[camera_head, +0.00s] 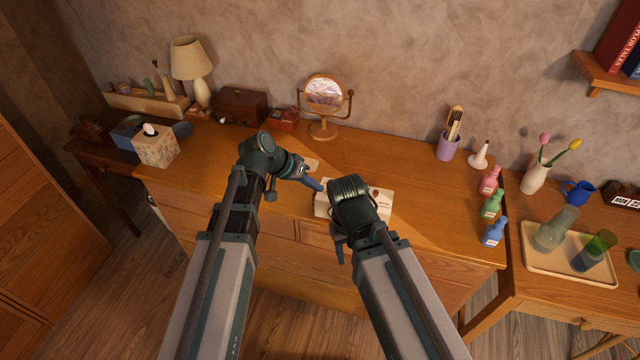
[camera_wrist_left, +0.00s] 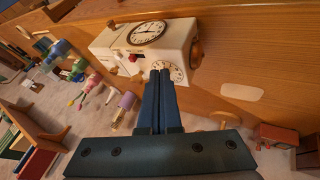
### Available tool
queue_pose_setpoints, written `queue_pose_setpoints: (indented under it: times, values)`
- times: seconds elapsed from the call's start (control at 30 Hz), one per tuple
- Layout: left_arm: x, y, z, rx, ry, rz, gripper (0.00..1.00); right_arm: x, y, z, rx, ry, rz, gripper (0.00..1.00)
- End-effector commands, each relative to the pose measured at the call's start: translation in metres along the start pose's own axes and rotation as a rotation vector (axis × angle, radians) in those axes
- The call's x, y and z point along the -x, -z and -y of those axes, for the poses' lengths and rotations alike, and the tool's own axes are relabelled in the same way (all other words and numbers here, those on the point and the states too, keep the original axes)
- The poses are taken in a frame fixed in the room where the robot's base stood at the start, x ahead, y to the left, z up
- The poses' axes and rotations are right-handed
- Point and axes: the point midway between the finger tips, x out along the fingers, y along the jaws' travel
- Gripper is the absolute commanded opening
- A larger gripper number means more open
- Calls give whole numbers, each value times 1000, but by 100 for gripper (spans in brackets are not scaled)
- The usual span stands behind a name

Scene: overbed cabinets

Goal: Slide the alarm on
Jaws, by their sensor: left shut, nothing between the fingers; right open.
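The alarm clock is a cream box (camera_head: 321,211) on the dresser, partly hidden behind my right arm in the head view. The left wrist view shows its body (camera_wrist_left: 110,42), a large dial (camera_wrist_left: 148,33), a smaller dial (camera_wrist_left: 170,72), a small red knob (camera_wrist_left: 132,58) and a round wooden knob (camera_wrist_left: 196,53) at one end. My left gripper (camera_head: 319,186) is shut and empty; its blue fingertips (camera_wrist_left: 161,76) are at the smaller dial, beside the red knob. I cannot tell if they touch. My right gripper (camera_head: 338,243) points down in front of the clock, its fingers mostly hidden.
A round mirror (camera_head: 324,92) stands behind the clock, with a red box (camera_head: 284,120) and a tissue box (camera_head: 157,147) to the left. Coloured bottles (camera_head: 491,206) and a purple cup (camera_head: 447,147) stand to the right.

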Motion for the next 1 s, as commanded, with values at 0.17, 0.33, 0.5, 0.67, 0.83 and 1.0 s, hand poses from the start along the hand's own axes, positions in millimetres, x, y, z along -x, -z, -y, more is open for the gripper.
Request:
queue_pose_setpoints:
  times: [0.17, 0.33, 0.5, 0.67, 0.83, 1.0]
  values:
    - [32, 2, -3, 1, 0, 0, 0, 27, -2, -3, 0, 0, 0, 51]
    - [51, 2, -2, 0, -1, -1, 0, 42, -2, -4, 0, 0, 0, 51]
    - [60, 0, -1, 0, -1, 0, 0, 48, -3, -5, 0, 0, 0, 51]
    - [61, 0, 0, 0, -1, 0, 0, 49, -3, -5, 0, 0, 0, 51]
    - [61, 0, 0, -1, -1, 0, 0, 48, -3, -5, 0, 0, 0, 51]
    - [61, 0, 0, -1, -1, 0, 0, 48, -3, -5, 0, 0, 0, 51]
